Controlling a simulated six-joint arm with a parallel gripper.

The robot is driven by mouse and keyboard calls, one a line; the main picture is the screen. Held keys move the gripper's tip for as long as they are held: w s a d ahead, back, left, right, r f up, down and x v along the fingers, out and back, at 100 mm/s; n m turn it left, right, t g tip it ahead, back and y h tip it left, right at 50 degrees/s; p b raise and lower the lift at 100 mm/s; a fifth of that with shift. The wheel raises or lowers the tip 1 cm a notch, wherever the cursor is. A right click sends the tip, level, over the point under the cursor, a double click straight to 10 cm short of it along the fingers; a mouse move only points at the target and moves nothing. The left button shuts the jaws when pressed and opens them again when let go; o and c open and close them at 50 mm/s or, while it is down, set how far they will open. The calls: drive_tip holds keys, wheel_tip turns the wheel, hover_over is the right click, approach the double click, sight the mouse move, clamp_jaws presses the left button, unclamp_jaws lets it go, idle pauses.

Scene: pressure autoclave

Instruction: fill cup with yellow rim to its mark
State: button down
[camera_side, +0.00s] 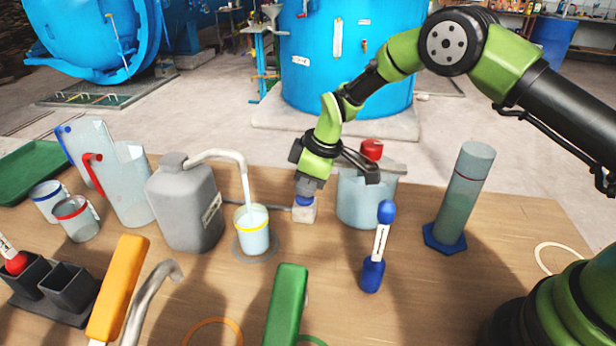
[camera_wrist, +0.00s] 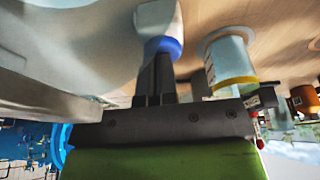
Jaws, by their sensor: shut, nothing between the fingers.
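The cup with the yellow rim (camera_side: 253,240) stands upright on a round grey pad under the spout of a grey jug (camera_side: 188,205). Pale liquid shows inside it, and a pale stream seems to run from the spout into it. I cannot read the level against a mark. The cup also shows in the wrist view (camera_wrist: 229,58), beside my fingers. My gripper (camera_side: 308,188) is shut and empty, pointing down with its tips at the blue button (camera_side: 304,200) on a small pale block (camera_side: 303,213). In the wrist view the fingertips (camera_wrist: 157,62) appear to touch the button (camera_wrist: 163,46).
A lidded clear pot with a red knob (camera_side: 371,150) stands close right of my gripper. A tall cylinder (camera_side: 465,190) and a blue-ended tool (camera_side: 377,250) are farther right. Clear jugs (camera_side: 130,185) and two cups (camera_side: 76,218) stand left. Orange and green handles (camera_side: 285,305) are in front.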

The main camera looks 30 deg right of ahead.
drive_tip(key=shift+s+f, duration=0.3)
drive_tip(key=shift+f, duration=0.15)
drive_tip(key=r, duration=0.5)
drive_tip(key=shift+w+r, duration=0.25)
drive_tip(key=shift+r, duration=0.1)
drive_tip(key=v, duration=0.9)
drive_tip(key=shift+r, duration=0.15)
